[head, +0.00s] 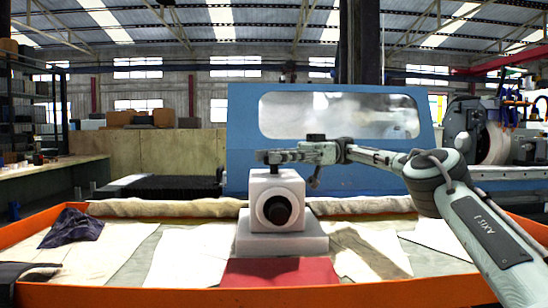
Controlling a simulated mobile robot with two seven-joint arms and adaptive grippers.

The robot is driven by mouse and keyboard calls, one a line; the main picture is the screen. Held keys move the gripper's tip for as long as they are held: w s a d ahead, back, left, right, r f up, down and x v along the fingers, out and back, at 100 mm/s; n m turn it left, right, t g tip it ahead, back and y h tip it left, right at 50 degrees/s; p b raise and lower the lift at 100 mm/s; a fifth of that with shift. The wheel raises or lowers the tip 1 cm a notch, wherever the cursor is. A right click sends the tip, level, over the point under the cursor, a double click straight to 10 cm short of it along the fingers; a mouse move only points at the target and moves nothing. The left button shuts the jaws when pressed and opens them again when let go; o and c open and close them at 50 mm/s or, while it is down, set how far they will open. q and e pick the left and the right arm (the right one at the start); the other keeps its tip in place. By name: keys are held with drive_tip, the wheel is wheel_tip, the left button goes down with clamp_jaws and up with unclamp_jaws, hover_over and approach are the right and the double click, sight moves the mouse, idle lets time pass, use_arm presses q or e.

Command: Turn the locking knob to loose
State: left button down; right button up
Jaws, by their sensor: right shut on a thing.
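A white block-shaped unit (292,184) stands on a wider pale base (257,243) in the middle of the head view. My right gripper (268,157) comes in from the right, level, over the top of the unit. It is shut on a small dark part at the top, which looks like the locking knob (274,168); the fingers hide most of it. The knob's turn position cannot be read.
An orange-edged bench (120,199) with pale cloths surrounds the unit. A red mat (280,272) lies in front of it, a dark cloth (72,228) at left. The blue grinder housing (243,130) with a window rises behind. Space left of the unit is clear.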

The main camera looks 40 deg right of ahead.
drive_tip(key=o, duration=1.1)
drive_tip(key=shift+s+a, duration=0.1)
drive_tip(key=shift+c, duration=0.2)
drive_tip(key=shift+o, duration=0.7)
use_arm(q)
drive_tip(key=shift+s+a+f, duration=0.1)
drive_tip(key=shift+s+a, duration=0.05)
drive_tip(key=shift+s, duration=0.3)
use_arm(e)
drive_tip(key=shift+r+t, duration=0.1)
drive_tip(key=shift+t, duration=0.2)
